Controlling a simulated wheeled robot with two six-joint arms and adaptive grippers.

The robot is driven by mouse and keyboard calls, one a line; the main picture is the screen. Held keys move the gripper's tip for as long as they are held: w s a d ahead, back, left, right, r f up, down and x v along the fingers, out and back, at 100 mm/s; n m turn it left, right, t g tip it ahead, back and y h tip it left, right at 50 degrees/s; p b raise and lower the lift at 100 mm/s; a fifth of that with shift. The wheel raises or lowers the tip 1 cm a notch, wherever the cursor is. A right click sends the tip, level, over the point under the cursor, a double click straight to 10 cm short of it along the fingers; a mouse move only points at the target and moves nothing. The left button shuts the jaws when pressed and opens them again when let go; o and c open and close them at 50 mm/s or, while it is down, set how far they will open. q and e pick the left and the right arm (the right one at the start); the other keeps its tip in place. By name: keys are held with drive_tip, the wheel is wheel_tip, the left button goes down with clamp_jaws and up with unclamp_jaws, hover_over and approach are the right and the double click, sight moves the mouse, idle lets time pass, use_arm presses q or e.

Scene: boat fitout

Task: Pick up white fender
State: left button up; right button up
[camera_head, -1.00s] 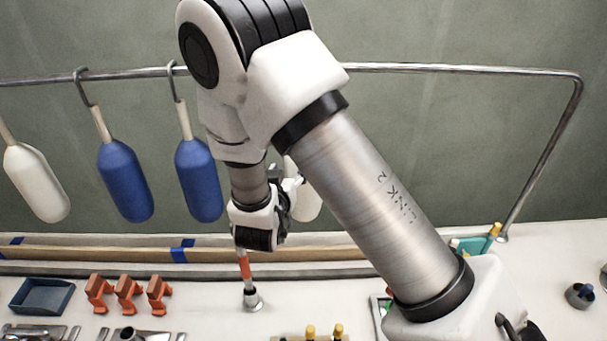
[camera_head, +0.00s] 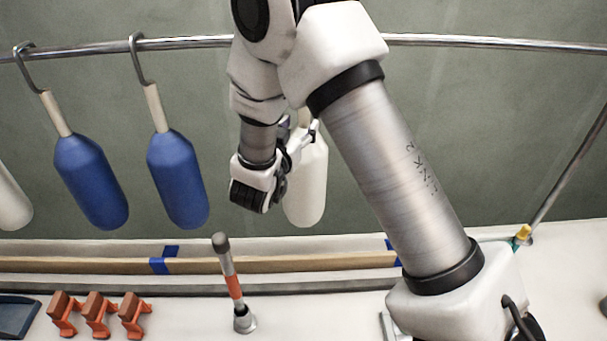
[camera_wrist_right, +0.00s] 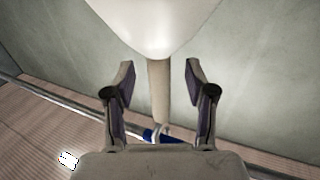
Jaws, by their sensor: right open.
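A white fender (camera_head: 308,185) hangs from the rail, partly hidden behind my right arm in the head view. My right gripper (camera_head: 303,134) is open at the upper part of this fender. In the right wrist view, the rounded white body of the fender (camera_wrist_right: 157,22) fills the top, and its pale neck (camera_wrist_right: 158,90) runs down between the two open fingers of the right gripper (camera_wrist_right: 160,82), with gaps on both sides. A second white fender (camera_head: 12,205) is cut off at the left edge of the head view. My left gripper is not in view.
Two blue fenders (camera_head: 91,180) (camera_head: 178,180) hang from hooks on the metal rail (camera_head: 190,43), left of my arm. Below, a grey and orange post (camera_head: 233,285) stands on the white counter. Several orange clamps (camera_head: 98,312) and a dark tray (camera_head: 14,315) are at left.

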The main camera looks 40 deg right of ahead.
drive_tip(key=x, duration=0.1)
drive_tip(key=p+x, duration=0.1)
drive_tip(key=shift+w+d+r, duration=0.1)
drive_tip(key=shift+d+r, duration=0.2)
drive_tip(key=shift+d, duration=0.1)
drive_tip(key=shift+w+d+f, duration=0.1)
drive_tip(key=shift+d+f, duration=0.1)
drive_tip(key=shift+d, duration=0.1)
drive_tip(key=shift+w+a, duration=0.1)
drive_tip(key=shift+a, duration=0.05)
clamp_jaws()
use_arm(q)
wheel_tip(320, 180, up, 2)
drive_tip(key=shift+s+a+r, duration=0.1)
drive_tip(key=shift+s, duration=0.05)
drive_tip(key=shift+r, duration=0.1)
use_arm(e)
drive_tip(key=shift+r, duration=0.1)
